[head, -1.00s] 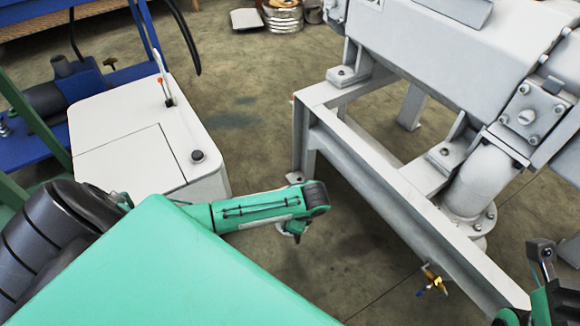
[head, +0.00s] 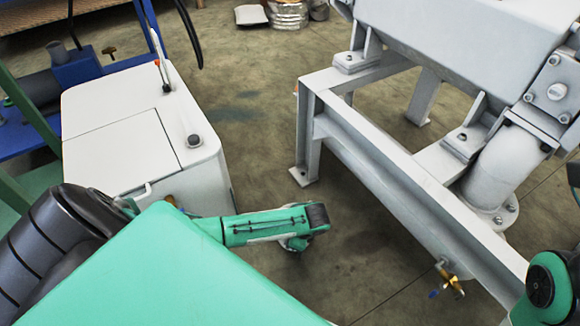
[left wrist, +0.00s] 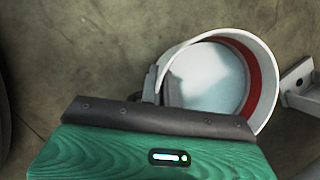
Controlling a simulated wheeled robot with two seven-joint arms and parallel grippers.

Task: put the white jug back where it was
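The white jug (left wrist: 265,62) shows in the left wrist view from above. Its round mouth faces the camera, a red band runs inside its rim, and the inside looks pale and glossy. My left gripper (left wrist: 158,114) is right against the jug's handle side. My right gripper is out of view; only an arm link shows at the right edge.
A grey steel frame (head: 400,165) carries the big machine at right. Its foot (left wrist: 302,85) is close to the jug in the wrist view. A brass valve (head: 449,283) sticks out low on the frame. A white cabinet (head: 120,145) stands at left. Open floor lies between them.

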